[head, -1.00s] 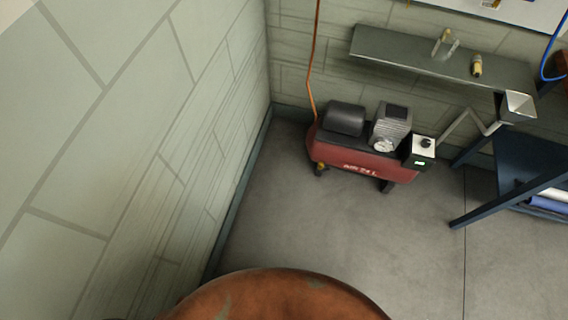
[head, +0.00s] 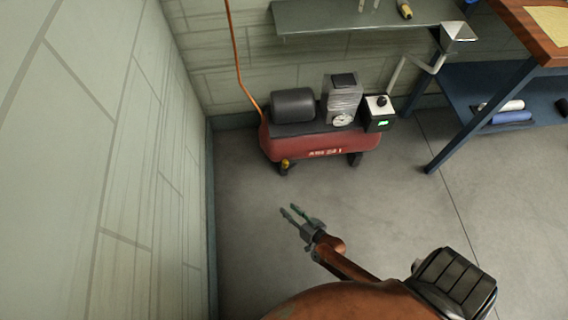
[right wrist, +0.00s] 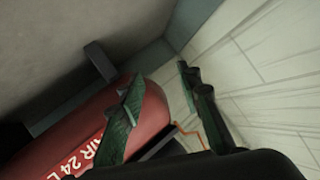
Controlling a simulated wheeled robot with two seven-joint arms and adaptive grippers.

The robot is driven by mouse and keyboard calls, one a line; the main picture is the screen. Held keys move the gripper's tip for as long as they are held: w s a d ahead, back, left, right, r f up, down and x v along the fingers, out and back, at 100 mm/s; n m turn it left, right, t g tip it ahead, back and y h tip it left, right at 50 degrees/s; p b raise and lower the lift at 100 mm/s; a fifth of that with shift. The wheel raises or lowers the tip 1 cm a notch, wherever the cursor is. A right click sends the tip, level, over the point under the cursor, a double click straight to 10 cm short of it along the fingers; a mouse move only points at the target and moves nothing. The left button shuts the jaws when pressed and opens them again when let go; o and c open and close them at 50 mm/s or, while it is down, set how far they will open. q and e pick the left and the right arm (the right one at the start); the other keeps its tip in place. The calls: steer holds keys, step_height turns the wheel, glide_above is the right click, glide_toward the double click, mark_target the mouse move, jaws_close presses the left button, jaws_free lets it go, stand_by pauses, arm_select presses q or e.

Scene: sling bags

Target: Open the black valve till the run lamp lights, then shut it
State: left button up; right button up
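A red air compressor (head: 318,146) with a black motor and a grey pump head stands on the floor by the back wall. A box (head: 379,113) at its right end carries a black knob (head: 381,100) on top and a small green light (head: 383,123) on its front. I cannot tell for sure whether this knob is the black valve. My right gripper (head: 290,209) is open and empty, in front of the compressor and apart from it. In the right wrist view its fingers (right wrist: 160,74) are spread, with the red tank (right wrist: 152,115) beyond. My left gripper is not in view.
A small yellow fitting (head: 285,163) shows low on the tank's left. A grey shelf (head: 350,18) hangs above, and a blue-framed bench (head: 467,97) stands at right. The left wall (head: 110,160) is close. The floor (head: 395,205) in front is clear.

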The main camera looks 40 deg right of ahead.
steer(key=w+d+m+t+h+b, duration=0.2)
steer(key=w+d+m+h+b, duration=0.1)
steer(key=w+d+m+h, duration=0.25)
steer(key=m+h+b, duration=0.2)
steer(key=m+h, duration=0.1)
steer(key=h, duration=0.2)
glide_toward(293, 166)
steer(key=x, duration=0.3)
steer(key=shift+g+y, duration=0.25)
steer(key=shift+g, duration=0.05)
steer(key=x, duration=0.2)
steer(key=b+x, duration=0.1)
steer(key=x, duration=0.2)
steer(key=r+b+x, duration=0.1)
steer(key=x, duration=0.1)
steer(key=shift+w+d, duration=0.2)
steer(key=shift+d, duration=0.1)
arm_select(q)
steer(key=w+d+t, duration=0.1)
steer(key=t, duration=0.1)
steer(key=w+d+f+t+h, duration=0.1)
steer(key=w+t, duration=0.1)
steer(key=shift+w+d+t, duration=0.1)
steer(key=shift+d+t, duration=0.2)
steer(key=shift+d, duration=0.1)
arm_select(e)
jaws_close()
